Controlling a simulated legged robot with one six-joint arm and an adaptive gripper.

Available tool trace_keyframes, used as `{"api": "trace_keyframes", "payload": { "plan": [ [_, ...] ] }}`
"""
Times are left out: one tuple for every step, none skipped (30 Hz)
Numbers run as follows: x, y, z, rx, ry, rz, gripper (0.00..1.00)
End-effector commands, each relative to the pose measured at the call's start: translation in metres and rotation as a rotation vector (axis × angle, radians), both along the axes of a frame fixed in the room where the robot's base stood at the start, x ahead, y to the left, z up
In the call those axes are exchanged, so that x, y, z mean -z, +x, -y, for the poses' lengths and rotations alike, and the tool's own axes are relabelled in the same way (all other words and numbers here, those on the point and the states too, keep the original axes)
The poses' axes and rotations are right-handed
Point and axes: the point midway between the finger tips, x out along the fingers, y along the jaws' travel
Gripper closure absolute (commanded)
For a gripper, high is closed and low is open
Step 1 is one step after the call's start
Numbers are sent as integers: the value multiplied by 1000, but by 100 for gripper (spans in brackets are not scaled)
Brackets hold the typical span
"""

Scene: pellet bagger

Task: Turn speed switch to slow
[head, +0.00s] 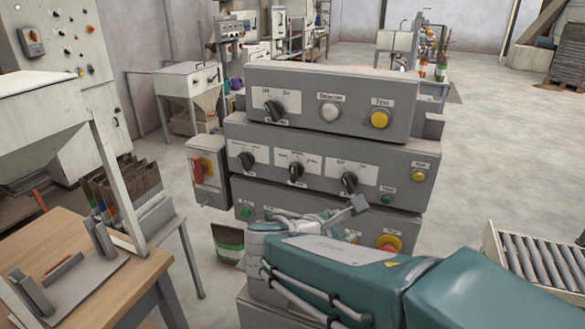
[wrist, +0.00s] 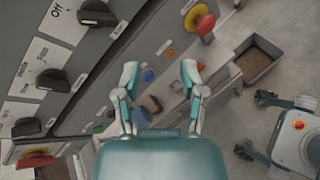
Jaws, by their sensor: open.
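A grey control cabinet carries three black rotary switches in its middle row: left (head: 246,159), middle (head: 296,171) and right (head: 349,182). Their labels are too small to tell which is the speed switch. In the wrist view the right one (wrist: 97,13) has an "Off" label; the middle (wrist: 52,80) and left (wrist: 27,127) ones lie below it in that picture. Another black knob (head: 273,108) is on the top box. My gripper (wrist: 160,72) is open and empty, in front of the lower panel, apart from all the switches. It also shows in the head view (head: 345,212).
A red emergency button (head: 389,243) and small coloured buttons sit on the lower panel near my gripper. A red-yellow switch box (head: 205,170) is on the cabinet's left side. A wooden table (head: 110,285) stands left, a roller conveyor (head: 530,260) right.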

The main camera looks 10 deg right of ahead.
Motion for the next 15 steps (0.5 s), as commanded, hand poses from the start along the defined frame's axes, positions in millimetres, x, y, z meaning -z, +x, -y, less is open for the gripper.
{"api": "trace_keyframes", "payload": {
  "plan": [
    [-3, 15, -17, -80, -110, -20, 47],
    [-7, 24, -26, -126, -180, -28, 47],
    [-11, 35, -40, -186, -270, -36, 47],
    [-14, 43, -51, -229, -336, -39, 47],
    [-17, 50, -61, -268, -396, -42, 47],
    [-20, 57, -75, -314, -471, -43, 47],
    [-22, 62, -84, -344, -521, -43, 47],
    [-24, 66, -93, -370, -564, -41, 47],
    [-25, 70, -103, -398, -611, -39, 47],
    [-27, 73, -108, -414, -639, -37, 47],
    [-28, 74, -113, -426, -661, -34, 47],
    [-29, 76, -117, -437, -681, -33, 47],
    [-29, 77, -118, -442, -691, -32, 47],
    [-30, 78, -118, -445, -696, -31, 47],
    [-30, 81, -117, -445, -698, -32, 47]
  ]
}}
